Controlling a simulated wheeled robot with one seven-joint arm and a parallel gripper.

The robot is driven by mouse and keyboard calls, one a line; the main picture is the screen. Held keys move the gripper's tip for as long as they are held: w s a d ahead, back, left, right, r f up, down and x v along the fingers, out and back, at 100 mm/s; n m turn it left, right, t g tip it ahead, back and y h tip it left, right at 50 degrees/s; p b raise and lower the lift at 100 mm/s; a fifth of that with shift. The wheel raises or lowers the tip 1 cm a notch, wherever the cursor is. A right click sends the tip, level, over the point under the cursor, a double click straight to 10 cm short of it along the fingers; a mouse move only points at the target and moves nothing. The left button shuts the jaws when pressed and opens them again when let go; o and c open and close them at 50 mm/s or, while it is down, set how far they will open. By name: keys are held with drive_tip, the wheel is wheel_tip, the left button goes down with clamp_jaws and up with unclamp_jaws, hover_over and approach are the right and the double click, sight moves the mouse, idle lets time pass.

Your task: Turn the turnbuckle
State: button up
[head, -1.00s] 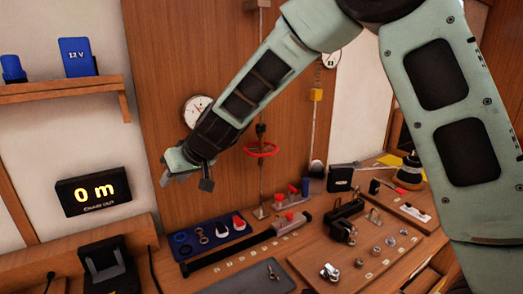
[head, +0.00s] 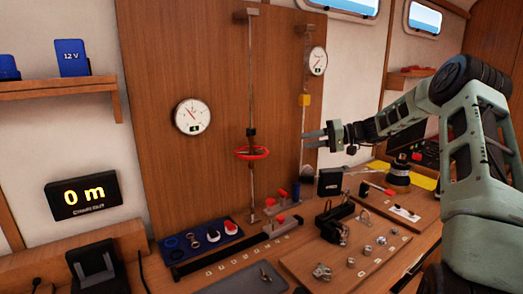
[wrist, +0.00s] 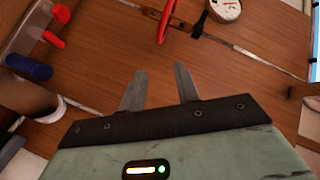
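The turnbuckle shows in the head view as a thin vertical rod with a red ring handle (head: 251,153) around it and a dark fitting just above, in front of a wooden panel. In the wrist view the red ring (wrist: 166,22) is at the top edge, partly cut off, beyond the fingertips. My gripper (head: 310,139) is to the right of the ring in the head view, its fingers pointing left towards it. In the wrist view the gripper (wrist: 160,70) has its fingers apart with nothing between them. It does not touch the ring.
A round gauge (head: 193,117) is on the panel left of the rod. A second line with a yellow block (head: 304,100) and another gauge (head: 317,61) are to the right, near my gripper. Red-topped parts (head: 281,196) and a blue tray (head: 180,246) lie on the bench below.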

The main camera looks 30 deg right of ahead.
sight(251, 152)
drive_tip(key=p+x, duration=0.6)
drive_tip(key=x, duration=1)
drive_tip(key=shift+w+a, duration=0.15)
drive_tip(key=shift+w, duration=0.3)
clamp_jaws()
